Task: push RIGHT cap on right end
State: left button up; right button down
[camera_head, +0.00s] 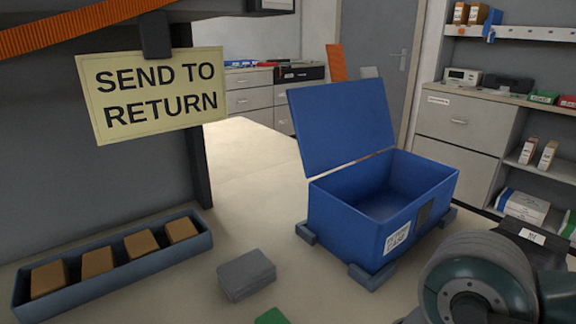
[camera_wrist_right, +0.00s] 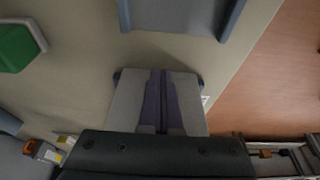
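My right arm (camera_head: 478,285) comes in at the lower right of the head view, its gripper out of that frame. In the right wrist view my right gripper (camera_wrist_right: 162,75) points away from the camera, its grey fingers with purple inner faces close together along a narrow seam. Small dark bits stick out on both sides behind the fingertips; I cannot tell what they belong to. I cannot make out a cartridge or a cap in either view. My left gripper is not in view.
An open blue box (camera_head: 342,197) stands right of centre. A grey block (camera_head: 247,274) is in front. A tray (camera_head: 103,295) with several brown blocks lies left, under a sign (camera_head: 152,92). The wrist view shows a green block (camera_wrist_right: 14,48) and a blue-grey frame (camera_wrist_right: 236,18).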

jog(key=shift+s+a+p, duration=0.75)
jog(key=shift+s+a, duration=0.5)
jog(key=shift+a, duration=0.25)
jog(key=shift+s+a+p, duration=0.45)
jog(key=shift+s+a, duration=0.45)
jog(key=shift+a, duration=0.3)
jog(key=shift+s+a, duration=0.6)
jog(key=shift+a, duration=0.15)
jog(key=shift+s+a+p, duration=0.15)
jog(key=shift+a+p, duration=0.05)
jog(key=shift+p, duration=0.15)
jog(key=shift+w+d, duration=0.65)
jog(key=shift+d, duration=0.15)
jog(key=shift+w+d, duration=0.6)
jog(key=shift+d, duration=0.2)
